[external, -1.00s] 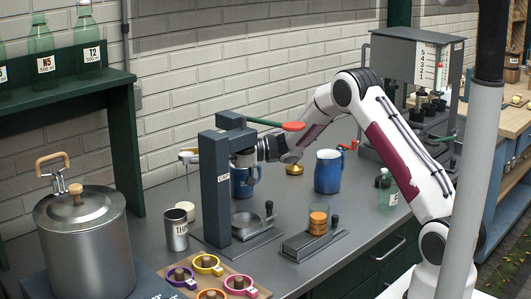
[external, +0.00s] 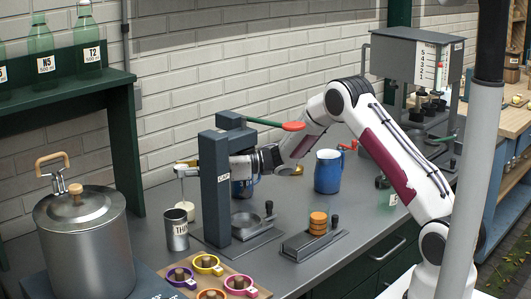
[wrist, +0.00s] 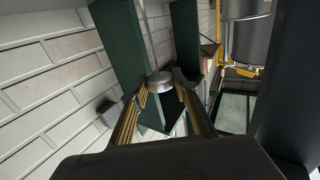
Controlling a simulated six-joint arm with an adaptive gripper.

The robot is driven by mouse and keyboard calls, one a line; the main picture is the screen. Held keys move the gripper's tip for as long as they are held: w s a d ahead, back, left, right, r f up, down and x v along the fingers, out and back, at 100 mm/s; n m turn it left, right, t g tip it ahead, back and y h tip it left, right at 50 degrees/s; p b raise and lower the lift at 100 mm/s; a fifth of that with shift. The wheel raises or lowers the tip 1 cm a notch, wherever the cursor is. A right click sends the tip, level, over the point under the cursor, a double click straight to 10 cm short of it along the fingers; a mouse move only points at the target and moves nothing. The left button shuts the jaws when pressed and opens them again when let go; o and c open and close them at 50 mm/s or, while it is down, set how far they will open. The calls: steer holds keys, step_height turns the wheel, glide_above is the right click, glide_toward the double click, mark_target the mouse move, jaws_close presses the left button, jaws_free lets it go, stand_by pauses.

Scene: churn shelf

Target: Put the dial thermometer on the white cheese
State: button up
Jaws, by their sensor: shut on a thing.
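The dial thermometer (wrist: 161,82) shows in the wrist view as a pale round head between my fingertips. The white cheese (external: 186,209) is a small pale cylinder on the bench below, partly hidden by a metal cup. The stem's lower end is over the cheese; I cannot tell whether it touches.
The metal cup (external: 176,230) stands close in front of the cheese. The press column (external: 216,190) stands just to the right. A large steel pot (external: 85,240) is at left. Colored rings (external: 208,262) lie on a board in front. A blue jug (external: 328,172) stands farther right.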

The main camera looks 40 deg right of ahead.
steer(key=shift+f, duration=0.15)
steer(key=o, duration=1)
steer(key=shift+r, duration=0.2)
steer(key=v, duration=1.2)
